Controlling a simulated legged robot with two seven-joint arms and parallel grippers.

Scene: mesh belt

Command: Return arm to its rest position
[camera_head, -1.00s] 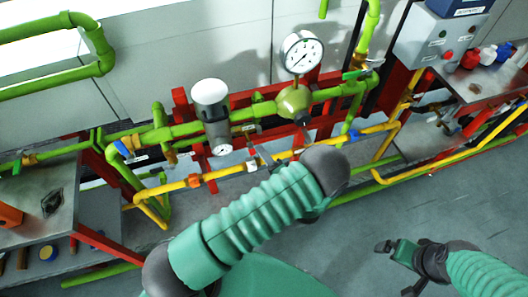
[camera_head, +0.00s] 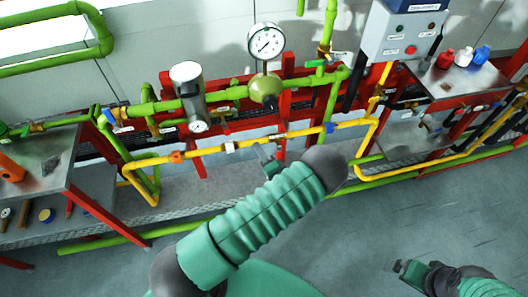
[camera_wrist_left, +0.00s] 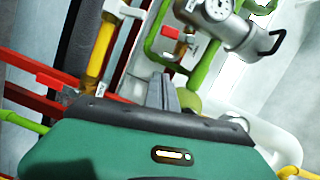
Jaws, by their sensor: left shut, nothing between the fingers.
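My left arm (camera_head: 265,215) comes in from the lower left and reaches up toward the pipework. My left gripper (camera_head: 265,158) shows partly above its dark wrist joint, in front of the yellow pipe; I cannot tell whether it touches the pipe. In the left wrist view its fingers (camera_wrist_left: 162,92) are shut together with nothing between them. My right gripper (camera_head: 402,268) is at the lower right above the grey floor, too small to tell whether it is open.
Green pipes carry a pressure gauge (camera_head: 266,41) and a silver cylinder (camera_head: 188,90) behind my left gripper. A yellow pipe (camera_head: 207,151) runs below. Metal tables stand at left (camera_head: 47,170) and right (camera_head: 463,82). A grey control box (camera_head: 402,35) is upper right.

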